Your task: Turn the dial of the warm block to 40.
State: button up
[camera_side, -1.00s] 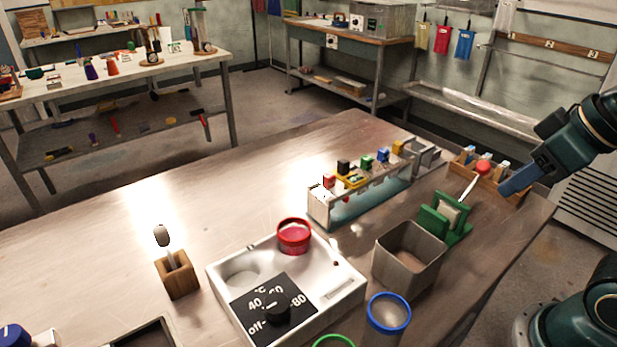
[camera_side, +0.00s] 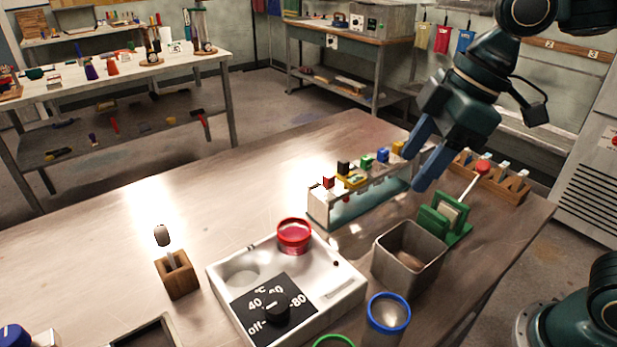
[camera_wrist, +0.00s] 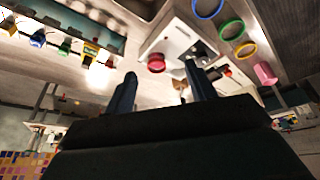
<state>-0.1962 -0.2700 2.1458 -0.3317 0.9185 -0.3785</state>
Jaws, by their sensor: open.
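The warm block (camera_side: 341,292) is a white box on the table with a black dial plate marked off, 40, 60 and 80. Its black dial (camera_side: 276,312) sits on that plate; its pointer is too small to read surely. A red-rimmed bucket (camera_side: 294,236) stands in one of the block's wells, and the other well is empty. In the wrist view the block (camera_wrist: 177,39) is ahead, beyond the fingers. My gripper (camera_side: 418,167) is open and empty, raised above the table, behind and to the right of the block, near the rack and the green stand.
A rack with coloured clips (camera_side: 365,195) stands behind the block. A metal bin (camera_side: 408,257) and a green stand (camera_side: 446,219) are to its right. A blue-rimmed bucket (camera_side: 388,313) and a green-rimmed one (camera_side: 334,342) stand in front. A wooden holder (camera_side: 177,276) is at left; the table beyond is clear.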

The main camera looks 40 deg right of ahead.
jog(key=w+a+f+n+g, duration=0.2)
jog(key=w+a+n, duration=0.25)
jog(key=a, duration=0.35)
jog(key=n+g+y, duration=0.1)
jog(key=n+g, duration=0.1)
jog(key=n, duration=0.4)
send_near(278, 301)
jog(key=v, duration=0.5)
jog(key=shift+d+f, duration=0.15)
jog(key=shift+d, duration=0.05)
jog(key=shift+f, duration=0.15)
jog(key=x, duration=1.3)
jog(key=shift+a+f, duration=0.2)
jog(key=shift+a, duration=0.15)
jog(key=c, duration=1)
